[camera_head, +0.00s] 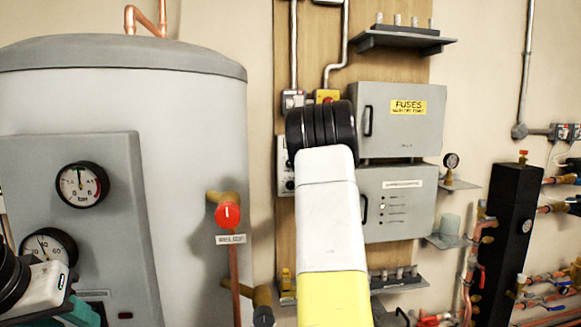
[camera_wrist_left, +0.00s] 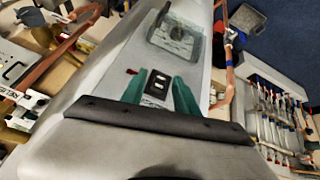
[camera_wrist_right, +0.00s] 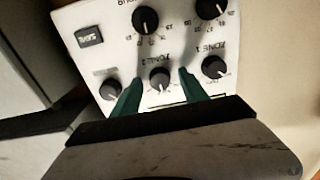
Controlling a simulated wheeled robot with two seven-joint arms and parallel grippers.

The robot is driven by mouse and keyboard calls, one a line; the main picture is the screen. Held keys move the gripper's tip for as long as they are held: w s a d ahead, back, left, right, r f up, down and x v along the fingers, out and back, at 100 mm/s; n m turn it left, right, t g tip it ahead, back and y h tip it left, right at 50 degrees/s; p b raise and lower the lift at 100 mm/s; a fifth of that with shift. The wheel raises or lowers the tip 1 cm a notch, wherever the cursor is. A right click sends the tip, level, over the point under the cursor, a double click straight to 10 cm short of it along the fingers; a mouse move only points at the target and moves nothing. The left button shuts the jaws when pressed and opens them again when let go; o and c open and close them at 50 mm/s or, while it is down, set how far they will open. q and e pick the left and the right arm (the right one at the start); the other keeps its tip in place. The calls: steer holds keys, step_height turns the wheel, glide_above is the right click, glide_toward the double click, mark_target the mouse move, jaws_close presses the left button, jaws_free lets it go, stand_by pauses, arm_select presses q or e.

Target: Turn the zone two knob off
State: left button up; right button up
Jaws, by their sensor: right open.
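The white control panel (camera_wrist_right: 110,30) fills the upper part of the right wrist view. Its zone two knob (camera_wrist_right: 159,79) is round and black with a light face, below a label reading ZONE 2. My right gripper (camera_wrist_right: 160,92) is open, its green fingertips on either side of this knob in the picture; I cannot tell whether they touch it. In the head view my right arm covers most of the panel (camera_head: 285,167). My left gripper (camera_wrist_left: 159,88) is open with nothing between its fingers, low at the left of the head view.
The zone one knob (camera_wrist_right: 214,67) is close on the right, another small knob (camera_wrist_right: 110,89) on the left, and larger dials (camera_wrist_right: 146,19) above. The grey fuse box (camera_head: 390,118) stands right of my arm. The tank (camera_head: 190,110) with a red knob (camera_head: 228,214) is left.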

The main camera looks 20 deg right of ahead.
jaws_close()
steer(key=shift+n, duration=0.3)
steer(key=shift+d+n, duration=0.1)
steer(key=shift+n, duration=4)
jaws_free()
